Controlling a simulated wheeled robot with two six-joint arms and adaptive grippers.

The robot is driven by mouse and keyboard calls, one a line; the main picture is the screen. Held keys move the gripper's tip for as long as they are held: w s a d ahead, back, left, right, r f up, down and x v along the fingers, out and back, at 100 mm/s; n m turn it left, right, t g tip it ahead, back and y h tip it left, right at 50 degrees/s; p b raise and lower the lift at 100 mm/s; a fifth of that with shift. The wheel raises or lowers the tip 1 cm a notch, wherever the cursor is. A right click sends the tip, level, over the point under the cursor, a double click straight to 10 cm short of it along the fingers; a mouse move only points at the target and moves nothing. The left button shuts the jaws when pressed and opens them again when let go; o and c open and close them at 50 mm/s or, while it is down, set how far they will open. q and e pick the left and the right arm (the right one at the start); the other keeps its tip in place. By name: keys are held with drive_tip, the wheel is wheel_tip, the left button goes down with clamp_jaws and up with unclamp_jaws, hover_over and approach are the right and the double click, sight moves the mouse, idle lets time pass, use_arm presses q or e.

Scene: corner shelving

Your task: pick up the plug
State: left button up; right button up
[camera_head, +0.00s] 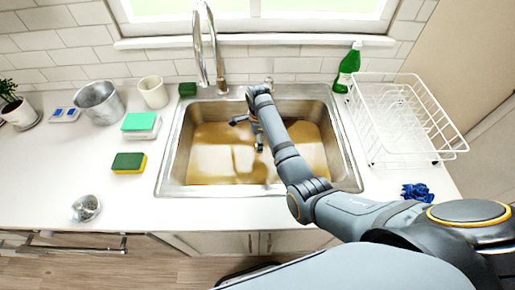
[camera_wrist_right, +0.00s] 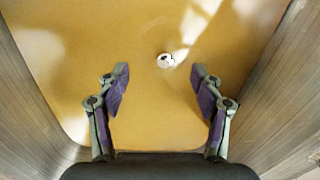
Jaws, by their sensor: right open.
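The plug (camera_wrist_right: 166,60) shows in the right wrist view as a small white round piece with a dark centre, on the brown area of the sink. My right gripper (camera_wrist_right: 160,76) is open and empty, its two fingers spread either side of and short of the plug in that view. In the head view my right gripper (camera_head: 249,134) reaches down into the sink (camera_head: 172,160), over murky brown water (camera_head: 215,165). The plug cannot be made out in the head view. My left gripper is not in view.
Steel sink walls surround my right gripper. The faucet (camera_head: 197,50) stands behind the sink. A white dish rack (camera_head: 385,125), green bottle (camera_head: 347,68) and blue cloth (camera_head: 417,192) are on the right. A sponge (camera_head: 129,162), metal cup (camera_head: 86,208) and bucket (camera_head: 100,102) are on the left.

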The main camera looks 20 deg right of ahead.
wheel_tip(320, 180, down, 4)
drive_tip(key=shift+f, duration=0.25)
drive_tip(key=shift+a, duration=0.1)
drive_tip(key=c, duration=1.2)
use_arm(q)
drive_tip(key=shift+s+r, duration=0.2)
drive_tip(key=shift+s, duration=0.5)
use_arm(e)
drive_tip(key=shift+s+f, duration=0.1)
clamp_jaws()
